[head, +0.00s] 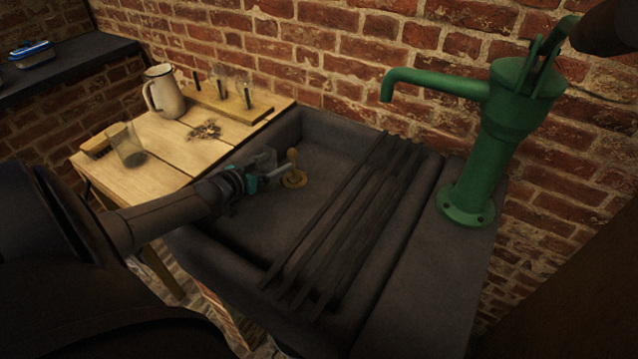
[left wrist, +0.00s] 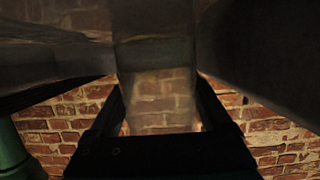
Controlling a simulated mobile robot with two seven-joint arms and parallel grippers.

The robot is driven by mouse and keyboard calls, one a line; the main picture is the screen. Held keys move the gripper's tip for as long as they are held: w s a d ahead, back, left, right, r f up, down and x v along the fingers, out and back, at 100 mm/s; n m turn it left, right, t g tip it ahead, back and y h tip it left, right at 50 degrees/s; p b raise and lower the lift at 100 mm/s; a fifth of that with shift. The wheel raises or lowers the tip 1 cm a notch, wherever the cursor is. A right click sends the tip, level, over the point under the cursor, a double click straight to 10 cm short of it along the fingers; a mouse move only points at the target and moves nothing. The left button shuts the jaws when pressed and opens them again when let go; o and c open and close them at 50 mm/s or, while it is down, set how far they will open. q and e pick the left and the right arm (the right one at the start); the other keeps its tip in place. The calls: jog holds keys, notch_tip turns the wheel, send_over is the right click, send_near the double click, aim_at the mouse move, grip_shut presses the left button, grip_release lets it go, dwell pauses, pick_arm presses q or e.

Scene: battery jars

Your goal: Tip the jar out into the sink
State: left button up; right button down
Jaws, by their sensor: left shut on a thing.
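My left gripper (head: 270,172) is over the left part of the dark stone sink (head: 335,130). It is shut on a clear glass jar (left wrist: 155,65), which shows between the fingers in the left wrist view, with the brick wall visible through it. In the head view I cannot make out the jar clearly against the gripper and sink, nor tell its tilt or contents. A brass-coloured plug with an upright knob (head: 294,180) shows in the sink just right of the fingertips. My right gripper is not in view.
A green hand pump (head: 502,130) stands at the sink's right, its spout over the sink. Dark slats (head: 350,215) cross the basin. The wooden table (head: 160,180) at left holds another glass jar (head: 126,145), an enamel jug (head: 163,92) and a wooden rack (head: 225,100) with small glass jars.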

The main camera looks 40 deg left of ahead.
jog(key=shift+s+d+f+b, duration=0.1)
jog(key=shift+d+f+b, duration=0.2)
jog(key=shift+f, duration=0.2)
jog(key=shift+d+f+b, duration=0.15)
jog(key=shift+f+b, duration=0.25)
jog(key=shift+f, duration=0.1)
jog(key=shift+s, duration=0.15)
